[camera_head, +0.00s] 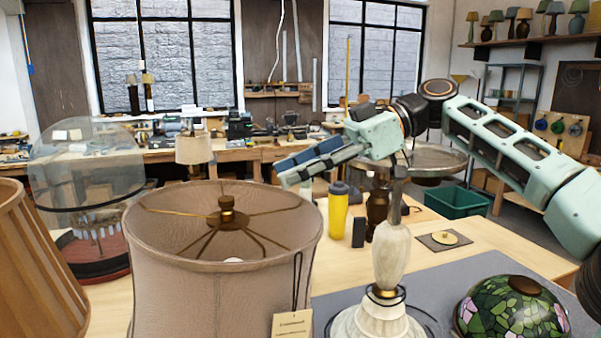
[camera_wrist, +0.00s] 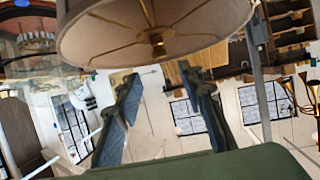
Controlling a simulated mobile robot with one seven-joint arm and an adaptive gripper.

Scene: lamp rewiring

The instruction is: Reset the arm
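My mint-green arm (camera_head: 520,155) reaches in from the right edge in the head view and is raised above the bench. My gripper (camera_head: 284,173) points left, above the right rim of the large beige lampshade (camera_head: 215,275). In the wrist view my gripper (camera_wrist: 160,76) shows two fingers spread apart with nothing between them. A shade (camera_wrist: 155,30) with brass spokes fills the top of that view, beyond the fingertips. I cannot tell whether the fingers clear the rim by much.
A white lamp base (camera_head: 392,260) stands under my arm, with a stained-glass shade (camera_head: 512,308) at right. A yellow bottle (camera_head: 338,212) and dark bottle (camera_head: 376,212) stand behind. A glass dome (camera_head: 88,165) is at left. The grey mat (camera_head: 450,275) has some bare room.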

